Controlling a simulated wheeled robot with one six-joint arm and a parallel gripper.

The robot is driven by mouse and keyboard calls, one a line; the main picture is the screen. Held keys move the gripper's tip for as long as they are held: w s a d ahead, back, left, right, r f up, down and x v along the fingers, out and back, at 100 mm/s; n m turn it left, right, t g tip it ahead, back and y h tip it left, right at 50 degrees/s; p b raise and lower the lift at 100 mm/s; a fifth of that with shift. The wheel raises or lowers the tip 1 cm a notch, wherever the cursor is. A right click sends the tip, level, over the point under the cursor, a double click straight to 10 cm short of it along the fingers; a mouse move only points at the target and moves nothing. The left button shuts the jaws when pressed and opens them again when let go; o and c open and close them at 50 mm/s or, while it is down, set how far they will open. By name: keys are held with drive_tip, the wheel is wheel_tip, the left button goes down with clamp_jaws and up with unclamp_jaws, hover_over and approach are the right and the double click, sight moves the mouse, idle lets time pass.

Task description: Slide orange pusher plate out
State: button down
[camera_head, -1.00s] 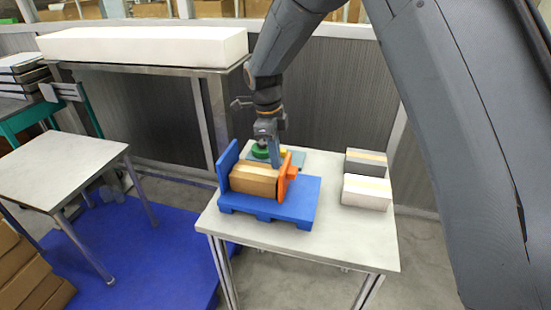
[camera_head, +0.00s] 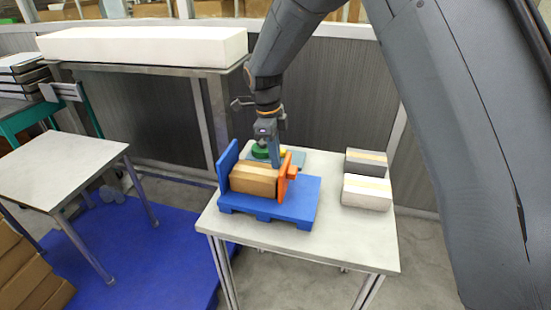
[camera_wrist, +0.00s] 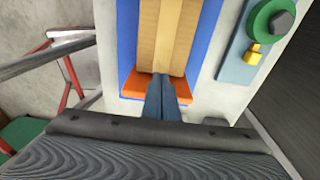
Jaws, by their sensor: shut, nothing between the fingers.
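The orange pusher plate (camera_head: 284,182) stands upright at the right end of a cardboard box (camera_head: 253,180), on the blue fixture (camera_head: 300,205). An orange knob sticks out on its right side. My gripper (camera_head: 277,164) points down just behind the plate, fingers shut with nothing between them. In the wrist view the fingers (camera_wrist: 161,80) lie across the middle of the orange plate (camera_wrist: 139,88), near the end of the box (camera_wrist: 170,40). They hide part of the plate, and I cannot tell whether they touch it.
A light blue plate (camera_wrist: 234,68) with a green ring (camera_wrist: 268,20) and a yellow part lies beside the fixture. Two boxes (camera_head: 367,191) stand on the right of the white table (camera_head: 345,245). The table's front is clear.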

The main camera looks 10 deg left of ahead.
drive_tip(key=shift+d, duration=0.1)
drive_tip(key=s+d+p, duration=0.1)
drive_tip(key=d+p, duration=0.1)
drive_tip(key=d, duration=0.5)
idle(3.0)
drive_tip(key=shift+d, duration=0.1)
wheel_tip(320, 180, up, 6)
drive_tip(key=p, duration=0.4)
idle(0.3)
